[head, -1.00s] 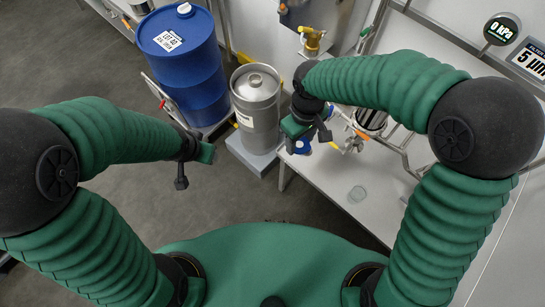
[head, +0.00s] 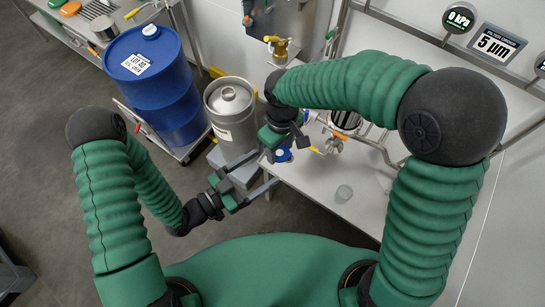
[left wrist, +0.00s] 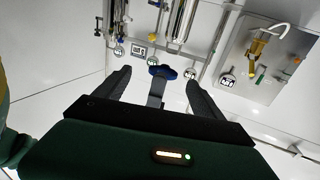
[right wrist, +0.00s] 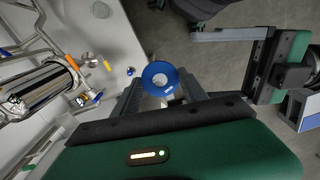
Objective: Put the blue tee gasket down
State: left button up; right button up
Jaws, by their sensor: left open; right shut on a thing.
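The blue tee gasket (right wrist: 158,78) shows as a blue ring with a pale centre between my right fingertips in the right wrist view. It shows as a small blue patch (head: 283,154) under my right gripper (head: 281,146) in the head view. My right gripper is shut on it, over or near the table's left edge. My left gripper (head: 259,171) is open, its two fingers pointing toward the right gripper. In the left wrist view a blue piece (left wrist: 162,72) shows between the spread left fingers, with a gap on each side; I cannot tell how far off it is.
The white table (head: 325,190) bears a clear cup-like piece (head: 343,193), with bare surface around it. Metal piping (right wrist: 45,80) with clamps stands close to my right gripper. A steel keg (head: 232,115) and a blue drum (head: 158,85) stand at the left. Grey floor lies below.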

aim_at(285, 152)
pick_arm(q)
jog(key=x, duration=0.8)
jog(key=shift+w+d, duration=0.2)
jog(key=shift+d, duration=0.05)
jog(key=shift+c, duration=0.3)
jog(key=shift+s, duration=0.1)
jog(key=c, duration=1.2)
pick_arm(e)
jog(key=shift+w+a, duration=0.1)
pick_arm(q)
jog(key=shift+c, duration=0.8)
pick_arm(e)
jog(key=o, duration=1.6)
jog(key=shift+o, duration=0.2)
jog(key=shift+r, duration=0.1)
